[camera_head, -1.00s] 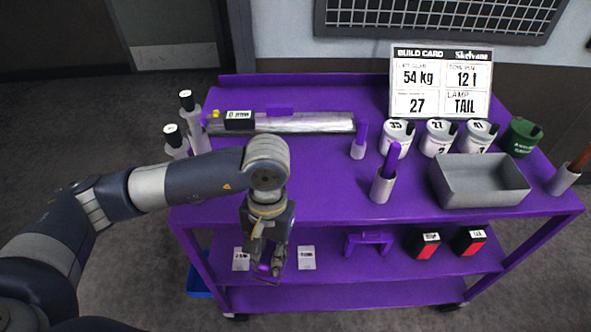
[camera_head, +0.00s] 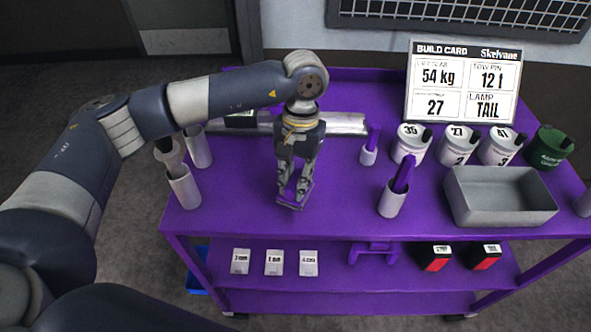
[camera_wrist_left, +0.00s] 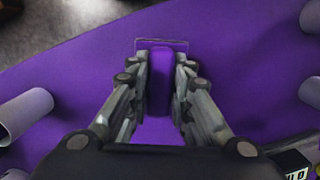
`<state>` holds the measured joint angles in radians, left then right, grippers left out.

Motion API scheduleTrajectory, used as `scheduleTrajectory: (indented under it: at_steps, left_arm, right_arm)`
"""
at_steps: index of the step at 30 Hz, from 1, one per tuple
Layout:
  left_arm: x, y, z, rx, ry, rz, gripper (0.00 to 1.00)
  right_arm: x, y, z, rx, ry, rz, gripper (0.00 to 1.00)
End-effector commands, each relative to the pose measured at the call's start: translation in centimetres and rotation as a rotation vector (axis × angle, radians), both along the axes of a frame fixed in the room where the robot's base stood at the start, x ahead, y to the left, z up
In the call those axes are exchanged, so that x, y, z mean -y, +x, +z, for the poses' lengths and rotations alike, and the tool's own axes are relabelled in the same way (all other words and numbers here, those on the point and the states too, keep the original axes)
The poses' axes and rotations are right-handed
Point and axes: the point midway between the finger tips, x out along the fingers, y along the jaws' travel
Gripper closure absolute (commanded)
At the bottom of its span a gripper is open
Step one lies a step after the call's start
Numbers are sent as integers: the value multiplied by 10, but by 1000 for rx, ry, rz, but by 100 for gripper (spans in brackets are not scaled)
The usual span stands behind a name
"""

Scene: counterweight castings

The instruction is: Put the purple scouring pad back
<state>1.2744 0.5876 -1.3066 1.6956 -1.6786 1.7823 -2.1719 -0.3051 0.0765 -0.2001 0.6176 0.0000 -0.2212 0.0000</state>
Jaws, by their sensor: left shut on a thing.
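The purple scouring pad (camera_head: 289,204) is at the fingertips of my left gripper (camera_head: 293,192), over the left-middle part of the purple cart's top. In the left wrist view the pad's purple grip (camera_wrist_left: 160,80) stands between the two fingers of my left gripper (camera_wrist_left: 158,95), which are shut on it. The flat pad shows below as a thin outlined plate. I cannot tell whether it touches the cart top. My right gripper is not in view.
White holders (camera_head: 184,187) stand at the cart top's left edge. A silver bar (camera_head: 345,123) lies behind the gripper. A purple-handled tool in a white cup (camera_head: 392,203), numbered pots (camera_head: 410,145) and a grey tray (camera_head: 500,205) stand right. The front middle of the purple cart (camera_head: 310,228) is clear.

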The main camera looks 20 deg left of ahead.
Motion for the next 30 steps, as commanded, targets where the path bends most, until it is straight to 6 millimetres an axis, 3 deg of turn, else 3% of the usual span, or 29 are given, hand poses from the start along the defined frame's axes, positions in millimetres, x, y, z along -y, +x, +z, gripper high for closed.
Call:
scheduleTrajectory:
  at_steps: [3, 9, 14, 21, 30]
  left_arm:
    - [-7, 22, 1, -1, 0, 2, 99]
    - [-12, 41, -3, 0, 0, 0, 99]
    - [-13, 42, -11, -3, 0, -2, 99]
    - [-13, 42, -39, -1, 0, -1, 99]
    - [-13, 42, -43, 1, 0, -1, 99]
  right_arm:
    - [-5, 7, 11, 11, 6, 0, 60]
    - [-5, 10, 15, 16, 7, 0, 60]
    - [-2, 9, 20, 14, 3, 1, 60]
    - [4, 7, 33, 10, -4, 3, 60]
    - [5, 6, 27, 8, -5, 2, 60]
